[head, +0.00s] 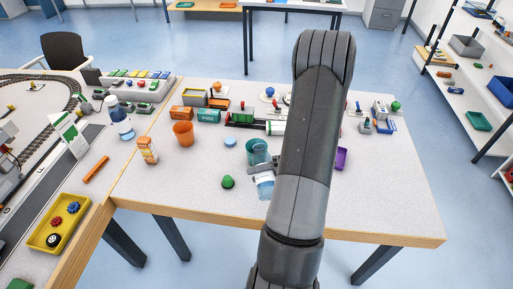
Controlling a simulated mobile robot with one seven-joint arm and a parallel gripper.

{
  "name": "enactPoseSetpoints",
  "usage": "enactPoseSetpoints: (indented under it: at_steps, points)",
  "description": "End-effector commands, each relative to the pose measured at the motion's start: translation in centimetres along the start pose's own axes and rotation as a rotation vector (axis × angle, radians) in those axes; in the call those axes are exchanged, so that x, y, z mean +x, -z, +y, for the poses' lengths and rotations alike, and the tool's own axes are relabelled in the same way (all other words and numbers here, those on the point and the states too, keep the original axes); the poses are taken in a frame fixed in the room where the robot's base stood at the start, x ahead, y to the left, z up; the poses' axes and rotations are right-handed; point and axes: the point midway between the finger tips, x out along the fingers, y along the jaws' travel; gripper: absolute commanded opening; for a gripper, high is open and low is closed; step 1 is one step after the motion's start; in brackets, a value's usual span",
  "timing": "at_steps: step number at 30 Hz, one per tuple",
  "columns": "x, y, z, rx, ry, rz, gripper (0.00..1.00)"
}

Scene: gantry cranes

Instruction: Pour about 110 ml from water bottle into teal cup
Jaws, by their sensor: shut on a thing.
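My gripper (262,168) is shut on a clear, pale blue water bottle (265,188) with a light label, over the near middle of the table. The teal cup (257,147) stands just behind the bottle. In this view the bottle's upper end and the cup's lower part overlap behind my gripper. I cannot tell whether they touch, how far the bottle is tilted, or whether water is flowing. The water level in the cup cannot be made out. My arm hides the table to the right of the cup.
Another bottle (121,120) is farther left. The front right table is clear.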

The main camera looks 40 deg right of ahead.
Motion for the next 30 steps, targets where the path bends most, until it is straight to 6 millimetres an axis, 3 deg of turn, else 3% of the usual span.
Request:
enactPoseSetpoints:
  at_steps: [30]
  points:
    - [0.19, 0.53, -0.61, -0.063, 0.000, -0.017, 0.27]
